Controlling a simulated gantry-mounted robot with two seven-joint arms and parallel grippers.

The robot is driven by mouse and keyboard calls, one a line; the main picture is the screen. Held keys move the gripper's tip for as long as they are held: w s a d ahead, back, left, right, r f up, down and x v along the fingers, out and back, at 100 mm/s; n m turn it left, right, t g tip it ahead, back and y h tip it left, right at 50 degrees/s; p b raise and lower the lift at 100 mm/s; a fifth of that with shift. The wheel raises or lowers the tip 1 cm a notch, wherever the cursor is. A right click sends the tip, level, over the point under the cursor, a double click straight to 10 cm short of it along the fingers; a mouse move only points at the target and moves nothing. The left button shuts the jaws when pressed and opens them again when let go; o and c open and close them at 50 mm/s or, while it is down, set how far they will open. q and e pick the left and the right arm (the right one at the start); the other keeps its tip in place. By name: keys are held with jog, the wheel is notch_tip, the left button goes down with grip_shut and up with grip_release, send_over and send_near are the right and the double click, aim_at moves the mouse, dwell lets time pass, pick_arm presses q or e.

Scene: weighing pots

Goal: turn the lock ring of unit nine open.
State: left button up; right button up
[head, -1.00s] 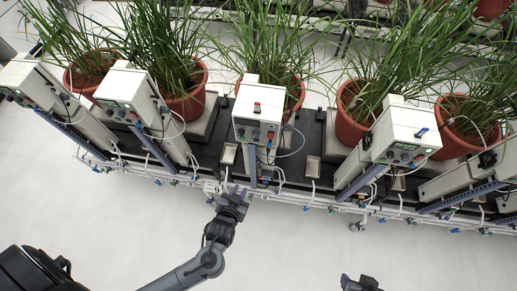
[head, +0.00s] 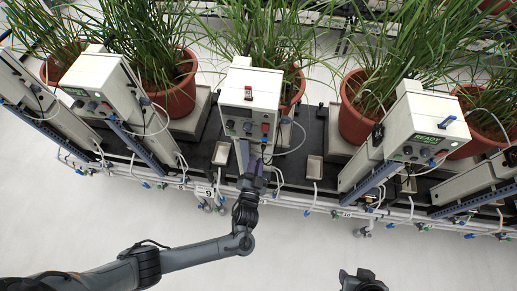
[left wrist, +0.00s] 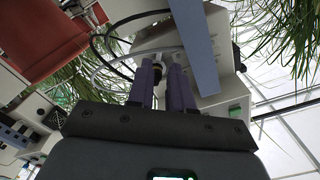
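A tag reading 9 (head: 208,192) hangs on the front rail, just left of the middle white unit (head: 250,95). My left gripper (head: 257,172) is under the front of this unit, its arm reaching in from the left. In the left wrist view its two purple fingers (left wrist: 163,72) stand a small gap apart. A dark round fitting with a pale end (left wrist: 157,72) shows in the gap near the fingertips. I cannot tell whether the fingers touch it, or whether it is the lock ring. My right gripper (head: 362,281) is partly visible at the bottom edge.
Similar white units stand left (head: 100,85) and right (head: 425,125), the right one showing READY. Potted plants (head: 360,105) stand behind. Thin hoses and a pale rail (head: 320,205) with blue-handled valves run along the front. The floor before it is clear.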

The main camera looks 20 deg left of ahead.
pick_arm(q)
jog(key=shift+x, duration=3.05)
grip_shut()
